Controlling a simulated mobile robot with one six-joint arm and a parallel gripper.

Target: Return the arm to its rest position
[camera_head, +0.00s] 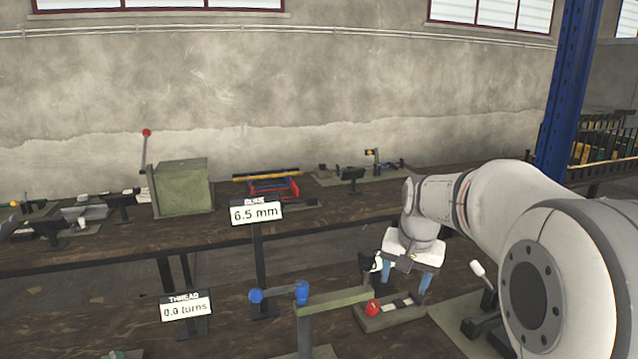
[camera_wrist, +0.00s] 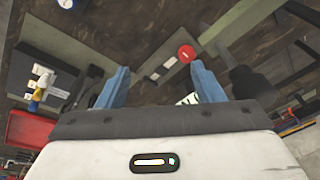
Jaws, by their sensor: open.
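My gripper (camera_head: 405,274) hangs at the end of my arm on the right, pointing down over the near workbench. Its two blue fingers are spread apart, and they also show in the wrist view (camera_wrist: 160,88) with nothing held between them. The red knob also shows near the right finger in the wrist view (camera_wrist: 186,53). I cannot tell the exact gap between the fingers and the plate.
A "6.5 mm" sign (camera_head: 256,212) and a "0.0 turns" sign (camera_head: 186,306) stand on posts. A green box press (camera_head: 182,187) is on the rear bench. A blue column (camera_head: 568,90) rises at right.

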